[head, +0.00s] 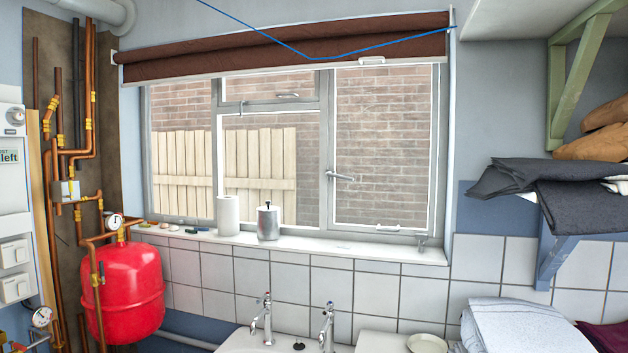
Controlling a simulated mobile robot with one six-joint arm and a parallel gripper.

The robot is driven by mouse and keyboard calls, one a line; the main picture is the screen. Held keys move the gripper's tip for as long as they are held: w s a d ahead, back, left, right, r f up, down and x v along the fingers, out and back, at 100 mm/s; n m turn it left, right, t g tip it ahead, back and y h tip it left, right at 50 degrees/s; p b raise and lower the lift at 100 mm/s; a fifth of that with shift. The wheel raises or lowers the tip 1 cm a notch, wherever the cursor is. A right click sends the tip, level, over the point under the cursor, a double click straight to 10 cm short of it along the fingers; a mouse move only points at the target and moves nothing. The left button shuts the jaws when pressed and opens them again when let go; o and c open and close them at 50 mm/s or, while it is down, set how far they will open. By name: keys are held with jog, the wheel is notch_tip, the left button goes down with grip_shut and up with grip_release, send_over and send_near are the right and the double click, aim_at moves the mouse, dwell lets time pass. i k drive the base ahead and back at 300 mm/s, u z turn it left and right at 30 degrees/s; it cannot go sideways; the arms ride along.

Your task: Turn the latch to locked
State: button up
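The window (329,150) fills the middle of the view. A metal latch handle (340,176) sits on the frame's upright at the left of the right-hand pane. It points to the right, nearly level and tilted slightly down. I cannot tell which of these the task means, nor whether any is locked. My gripper is not in view.
A sill (340,247) below the window holds a paper roll (228,214), a metal canister (268,221) and small items. Taps (262,318) stand below. A red tank (130,290) and copper pipes are at left. A shelf with folded dark cloth (550,184) juts out at right.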

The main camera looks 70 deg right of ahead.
aim_at(328, 173)
jog(key=u, duration=0.3)
jog(key=k, duration=1.6)
jog(key=z, duration=0.8)
jog(key=i, duration=1)
jog(key=u, duration=0.15)
